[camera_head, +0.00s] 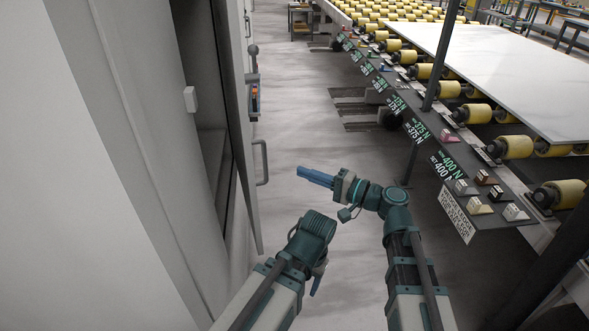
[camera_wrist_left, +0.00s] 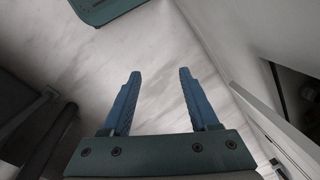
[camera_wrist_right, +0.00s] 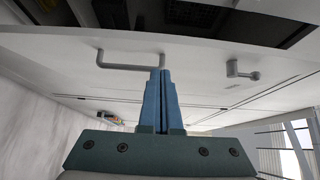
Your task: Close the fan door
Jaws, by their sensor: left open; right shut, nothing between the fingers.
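The grey fan door (camera_head: 238,100) stands ajar at the left, with a dark gap between it and the cabinet (camera_head: 130,130). A grey bar handle (camera_head: 264,162) sits on its outer face. My right gripper (camera_head: 300,172) is shut and empty, pointing left at the handle with a small gap visible. In the right wrist view the door face (camera_wrist_right: 200,62) fills the middle, and the handle (camera_wrist_right: 128,66) lies just left of the fingertips. My left gripper (camera_wrist_left: 160,73) is open and empty over the floor. In the head view it points down, largely hidden behind its wrist.
A lever (camera_head: 253,52) and a small coloured control (camera_head: 255,98) are farther along the cabinet side. A roller conveyor (camera_head: 480,110) carrying a white slab (camera_head: 510,70) stands at the right, with a dark post before it. Pale floor (camera_head: 300,110) lies clear between.

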